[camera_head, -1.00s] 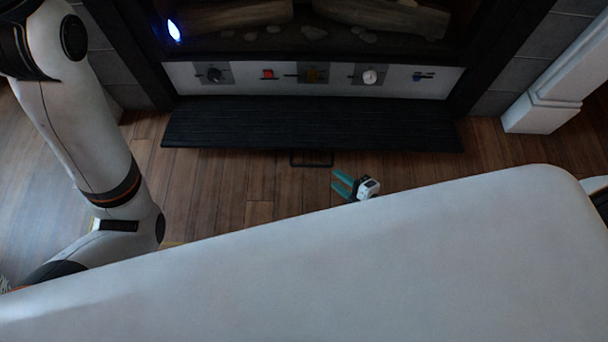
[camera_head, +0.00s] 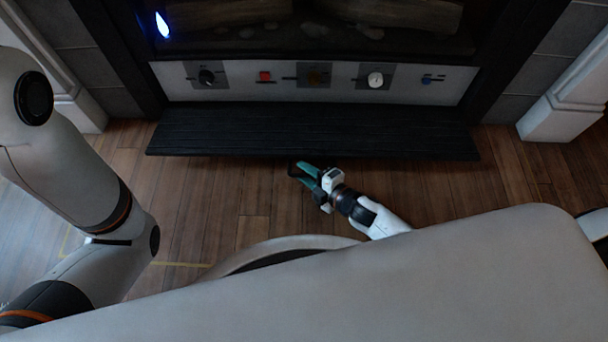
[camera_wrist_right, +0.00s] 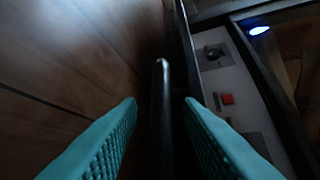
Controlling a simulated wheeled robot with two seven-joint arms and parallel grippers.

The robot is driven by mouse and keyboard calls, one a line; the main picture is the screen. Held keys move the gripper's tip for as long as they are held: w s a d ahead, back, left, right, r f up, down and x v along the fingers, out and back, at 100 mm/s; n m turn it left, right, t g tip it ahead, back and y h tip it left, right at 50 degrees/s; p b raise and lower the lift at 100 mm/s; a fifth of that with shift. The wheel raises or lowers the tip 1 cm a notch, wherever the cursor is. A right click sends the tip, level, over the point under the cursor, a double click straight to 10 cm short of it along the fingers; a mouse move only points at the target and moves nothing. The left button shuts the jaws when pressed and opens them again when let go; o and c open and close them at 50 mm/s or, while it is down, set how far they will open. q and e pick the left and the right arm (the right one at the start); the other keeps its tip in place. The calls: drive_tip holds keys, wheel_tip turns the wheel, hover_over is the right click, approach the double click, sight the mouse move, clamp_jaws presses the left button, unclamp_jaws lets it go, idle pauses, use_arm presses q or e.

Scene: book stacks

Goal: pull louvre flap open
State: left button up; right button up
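The louvre flap (camera_head: 310,130) is a wide black slatted panel below the fireplace's control strip, sticking out over the floor. Its dark bar handle (camera_head: 292,168) is at its front edge, partly covered by my right gripper (camera_head: 306,174). In the right wrist view, the handle (camera_wrist_right: 161,115) runs between the two teal fingers of my right gripper (camera_wrist_right: 160,103), with gaps on both sides. The fingers are open around it and do not appear to touch it. My left arm is at the left; its gripper is out of view.
Above the flap is a light control strip (camera_head: 445,84) with a black knob (camera_head: 207,77), a red button (camera_head: 265,76) and a white knob (camera_head: 375,80). A white surround post (camera_head: 562,115) stands at the right. Wooden floor (camera_head: 215,190) lies clear in front.

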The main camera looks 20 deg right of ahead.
sight(291, 158)
drive_tip(key=shift+w+a+f, duration=0.1)
drive_tip(key=shift+w+a, duration=0.2)
drive_tip(key=shift+w, duration=0.2)
clamp_jaws()
wheel_tip(291, 158, up, 3)
drive_tip(key=p, duration=0.6)
drive_tip(key=shift+w+g, duration=0.1)
drive_tip(key=shift+g, duration=0.2)
